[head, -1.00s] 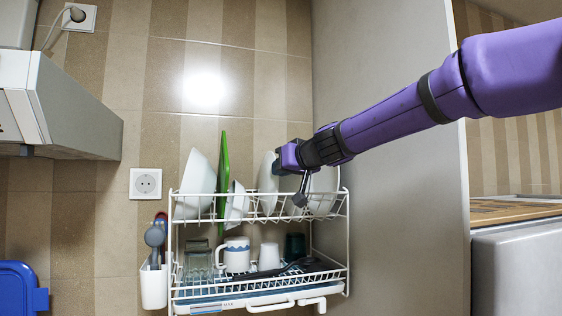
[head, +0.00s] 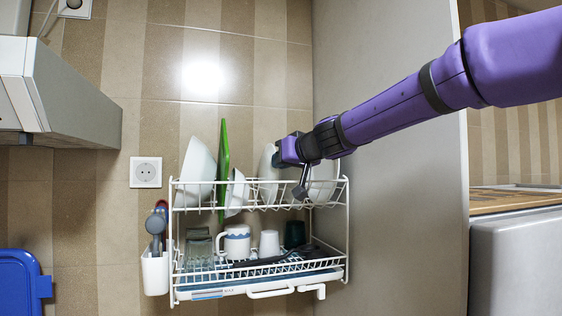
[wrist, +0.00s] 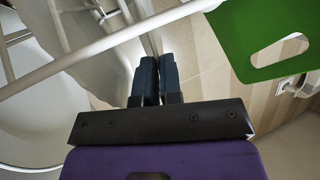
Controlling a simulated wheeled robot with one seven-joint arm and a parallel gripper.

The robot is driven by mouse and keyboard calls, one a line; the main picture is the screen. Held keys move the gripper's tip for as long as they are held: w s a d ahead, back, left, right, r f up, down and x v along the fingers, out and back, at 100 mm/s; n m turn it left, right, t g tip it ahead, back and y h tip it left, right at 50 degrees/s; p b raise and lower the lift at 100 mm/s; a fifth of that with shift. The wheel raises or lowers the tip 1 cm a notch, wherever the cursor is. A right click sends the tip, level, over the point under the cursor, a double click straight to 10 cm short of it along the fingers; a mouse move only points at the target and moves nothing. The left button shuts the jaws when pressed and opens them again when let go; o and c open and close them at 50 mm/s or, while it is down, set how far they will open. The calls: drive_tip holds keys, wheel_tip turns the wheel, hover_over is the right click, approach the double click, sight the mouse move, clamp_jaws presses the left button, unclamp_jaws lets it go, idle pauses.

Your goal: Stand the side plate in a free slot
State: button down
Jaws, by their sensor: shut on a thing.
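The side plate (head: 267,168) is white and stands nearly upright in the upper tier of the dish rack (head: 190,205), seen almost edge-on. My gripper (head: 278,160) is shut on its upper right edge. In the wrist view my gripper's dark fingertips (wrist: 149,68) are close together, and most of what they hold is hidden. The plate's lower edge is behind the rack wires, so I cannot tell whether it rests in a slot. Another white plate (head: 322,188) stands to the right of my gripper, partly covered by it.
A white bowl (head: 199,172), a green board (head: 224,160) and a smaller white dish (head: 236,193) stand to the left. The green board also shows in the wrist view (wrist: 262,35). Mugs and glasses fill the lower tier. A grey panel (head: 385,230) bounds the right side.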

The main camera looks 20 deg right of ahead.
drive_tip(key=shift+f, duration=0.25)
drive_tip(key=c, duration=1.2)
unclamp_jaws()
drive_tip(key=shift+s, duration=0.1)
drive_tip(key=v, duration=1.1)
drive_tip(key=s+d+f+m+g+h, duration=0.1)
drive_tip(key=s+f+g, duration=0.3)
drive_tip(key=s+f, duration=0.8)
drive_tip(key=s+d+f+m+g+h, duration=0.1)
drive_tip(key=s+d+f+g+h, duration=0.2)
drive_tip(key=s+f, duration=1)
drive_tip(key=shift+s+f+m+g+h, duration=0.3)
drive_tip(key=shift+s+g+h, duration=0.45)
drive_tip(key=shift+g, duration=0.35)
drive_tip(key=shift+w, duration=0.15)
